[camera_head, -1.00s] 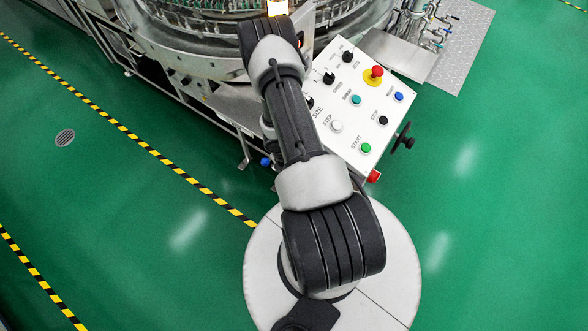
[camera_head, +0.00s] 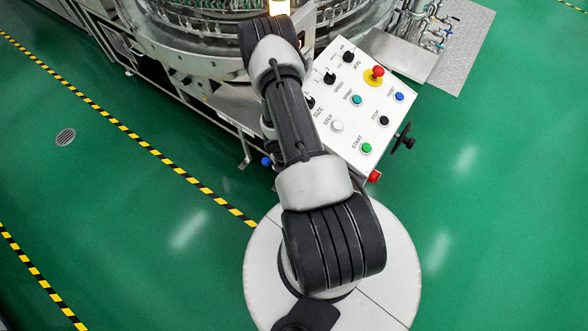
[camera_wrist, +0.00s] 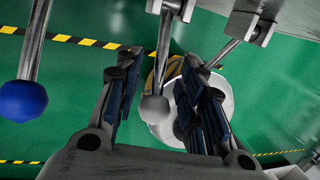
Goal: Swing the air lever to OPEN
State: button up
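In the wrist view, a metal lever with a pale grey ball knob (camera_wrist: 154,108) hangs down between the two fingers of my gripper (camera_wrist: 159,72). The fingers are apart, one on each side of the lever, with visible gaps; I cannot tell how their depth compares with the knob. A second lever with a blue ball knob (camera_wrist: 22,100) hangs to the left, outside the fingers. A blue knob also shows in the head view (camera_head: 266,161), beside my arm. No label tells which lever is for air. My gripper is hidden in the head view.
A white control panel (camera_head: 348,128) with buttons and a red emergency stop (camera_head: 376,72) stands right of my arm. The round washer (camera_head: 200,40) is behind. A metal bracket (camera_wrist: 251,27) and a slanted rod lie at upper right in the wrist view.

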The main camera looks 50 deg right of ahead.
jog(key=shift+o, duration=1)
jog(key=shift+d, duration=0.1)
jog(key=shift+r, duration=0.25)
jog(key=v, duration=1.1)
jog(key=shift+r, duration=0.2)
jog(key=shift+w, duration=0.15)
jog(key=shift+c, duration=0.3)
